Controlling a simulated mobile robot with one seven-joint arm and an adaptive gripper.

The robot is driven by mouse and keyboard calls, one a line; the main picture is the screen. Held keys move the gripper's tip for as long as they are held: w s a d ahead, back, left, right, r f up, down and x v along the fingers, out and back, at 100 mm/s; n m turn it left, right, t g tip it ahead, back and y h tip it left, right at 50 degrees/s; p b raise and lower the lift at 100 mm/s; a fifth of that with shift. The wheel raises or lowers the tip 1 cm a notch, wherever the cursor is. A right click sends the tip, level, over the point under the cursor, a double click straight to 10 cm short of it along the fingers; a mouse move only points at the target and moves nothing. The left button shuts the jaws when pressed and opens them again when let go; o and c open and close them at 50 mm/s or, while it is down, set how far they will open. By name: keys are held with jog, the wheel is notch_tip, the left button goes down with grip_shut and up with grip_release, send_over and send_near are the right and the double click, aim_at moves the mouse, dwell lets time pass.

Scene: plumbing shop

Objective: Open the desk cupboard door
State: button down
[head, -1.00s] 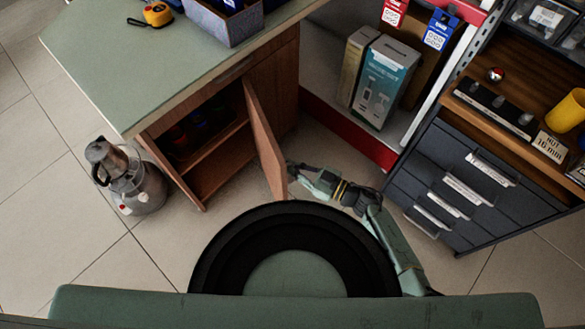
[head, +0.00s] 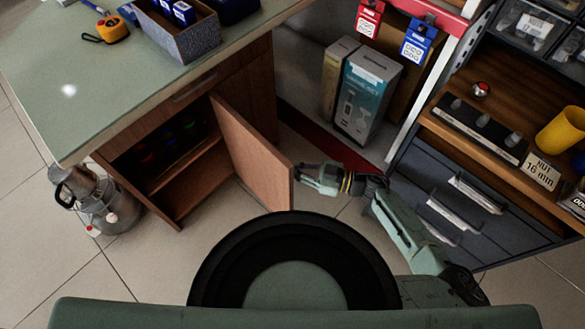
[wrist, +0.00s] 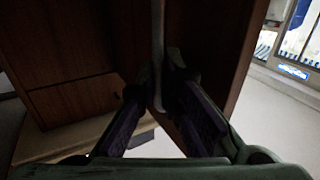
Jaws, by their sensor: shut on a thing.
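The desk cupboard door (head: 252,155) is a brown wood panel standing wide open, swung out to the right from the desk front. Its inner face shows in the head view. The cupboard (head: 185,190) behind it shows a shelf and dark coloured items inside. My gripper (head: 299,174) is at the door's free edge, on its outer side. In the wrist view my gripper (wrist: 156,95) is shut on the door handle (wrist: 158,45), a pale upright bar between the two dark fingers. The handle is hidden in the head view.
A metal jug-like vessel (head: 105,205) stands on the floor left of the cupboard. The green desk top (head: 75,85) carries a blue-grey box (head: 180,35) and a yellow tape measure (head: 113,29). Cartons (head: 365,95) and a drawer unit (head: 470,195) stand to the right.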

jog(key=shift+r, duration=0.15)
jog(key=c, duration=2)
grip_release()
jog(key=v, duration=0.7)
jog(key=shift+d, duration=0.2)
